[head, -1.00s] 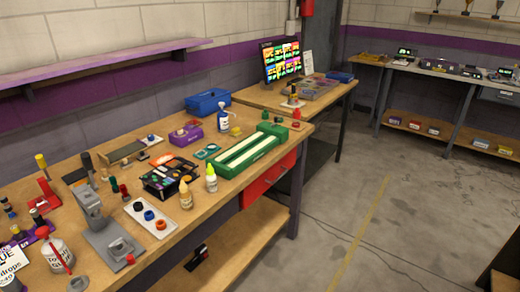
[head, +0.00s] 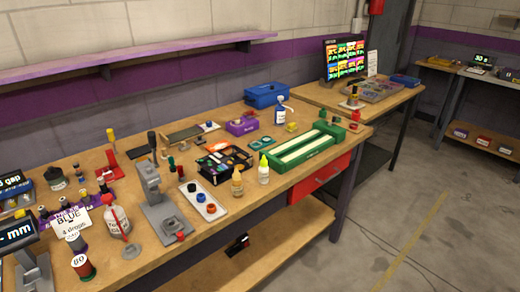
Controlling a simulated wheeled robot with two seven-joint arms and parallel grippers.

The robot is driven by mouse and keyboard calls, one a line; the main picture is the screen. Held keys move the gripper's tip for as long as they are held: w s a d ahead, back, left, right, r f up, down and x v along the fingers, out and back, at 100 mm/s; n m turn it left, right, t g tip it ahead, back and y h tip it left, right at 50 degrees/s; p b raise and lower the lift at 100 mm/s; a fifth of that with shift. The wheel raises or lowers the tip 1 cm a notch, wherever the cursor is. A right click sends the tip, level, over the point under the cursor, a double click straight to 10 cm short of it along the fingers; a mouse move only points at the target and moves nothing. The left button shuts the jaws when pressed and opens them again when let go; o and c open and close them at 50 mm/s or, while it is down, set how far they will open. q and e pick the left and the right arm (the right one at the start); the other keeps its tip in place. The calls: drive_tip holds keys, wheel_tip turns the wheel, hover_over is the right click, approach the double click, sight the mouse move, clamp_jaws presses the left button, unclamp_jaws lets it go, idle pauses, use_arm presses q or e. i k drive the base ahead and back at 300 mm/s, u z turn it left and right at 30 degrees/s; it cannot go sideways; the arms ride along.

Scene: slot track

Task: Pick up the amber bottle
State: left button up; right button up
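The amber bottle (head: 237,184) stands upright near the front edge of the wooden workbench (head: 148,262), with a pointed orange-tan tip. A white bottle with a yellow-green tip (head: 263,171) stands close to its right. Neither of my grippers shows in the head view.
Behind the amber bottle is a black tray of coloured pieces (head: 222,162). To its left lies a white strip with coloured rings (head: 203,203); beyond that is a grey press (head: 153,190). A green slotted track (head: 300,150) is at the right. Bare bench lies in front of the strip.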

sight(236, 183)
drive_tip(key=z, duration=1.4)
drive_tip(key=i, duration=1.55)
drive_tip(key=u, duration=1.2)
